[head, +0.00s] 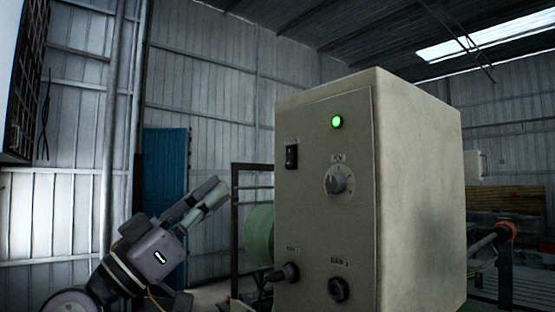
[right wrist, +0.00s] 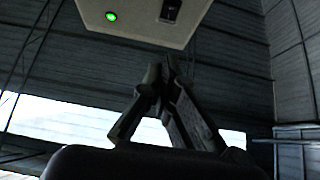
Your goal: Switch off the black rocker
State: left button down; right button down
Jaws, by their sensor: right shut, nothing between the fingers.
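The black rocker (head: 291,157) sits at the upper left of the front panel of a beige control box (head: 420,170). It also shows at the top edge of the right wrist view (right wrist: 171,10). Which way it is tipped is too small to tell. A green lamp (head: 337,122) to its right is lit; it also shows in the right wrist view (right wrist: 110,16). My right gripper (head: 222,188) is left of the box, apart from the panel and lower than the rocker. Its fingers (right wrist: 164,68) are shut and empty. My left gripper is not in view.
A round dial knob (head: 340,180) is below the lamp. A black knob (head: 285,273) and a round black fitting (head: 339,289) are low on the panel. A green roll (head: 260,234) and dark frame stand behind the box. The space between gripper and panel looks clear.

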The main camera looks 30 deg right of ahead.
jog(key=shift+w+a, duration=0.1)
jog(key=shift+w, duration=0.05)
jog(key=p, duration=0.6)
send_near(291, 147)
notch_tip(291, 147, up, 4)
jog(key=d+p, duration=0.1)
jog(key=d, duration=0.1)
jog(key=d+f+p, duration=0.1)
jog(key=shift+w+d+p, duration=0.1)
jog(key=shift+d+p, duration=0.2)
jog(key=shift+d, duration=0.1)
jog(key=shift+a, duration=0.15)
